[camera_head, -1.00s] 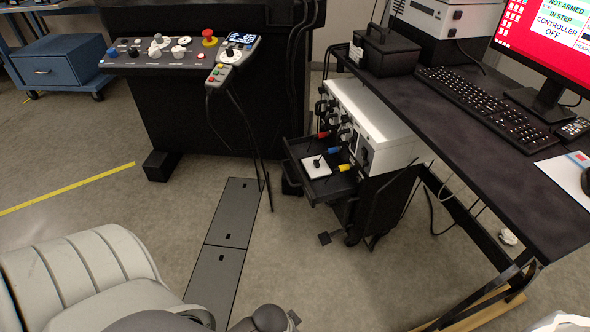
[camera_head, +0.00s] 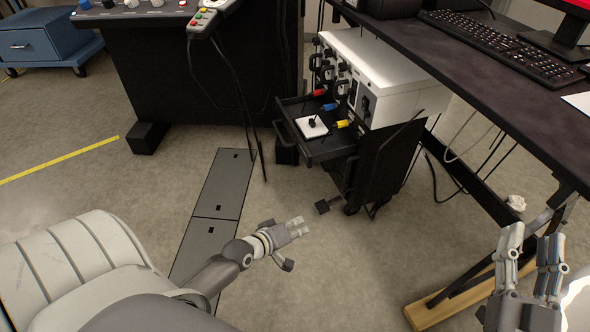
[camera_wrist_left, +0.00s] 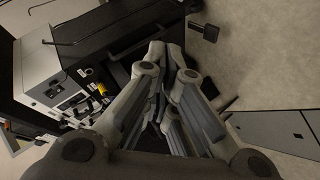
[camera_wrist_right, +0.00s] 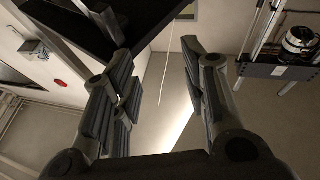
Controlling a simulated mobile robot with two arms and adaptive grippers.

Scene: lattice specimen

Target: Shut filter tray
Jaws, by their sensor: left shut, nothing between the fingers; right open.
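My right gripper (camera_head: 530,262) is open and empty at the lower right, beside the desk leg. Its spread fingers show in the right wrist view (camera_wrist_right: 160,105).
The black desk (camera_head: 480,85) overhangs to the right of the unit, with a leg and wooden foot (camera_head: 450,300) near my right gripper. A black control console (camera_head: 215,80) stands left of the tray. Cables hang between them.

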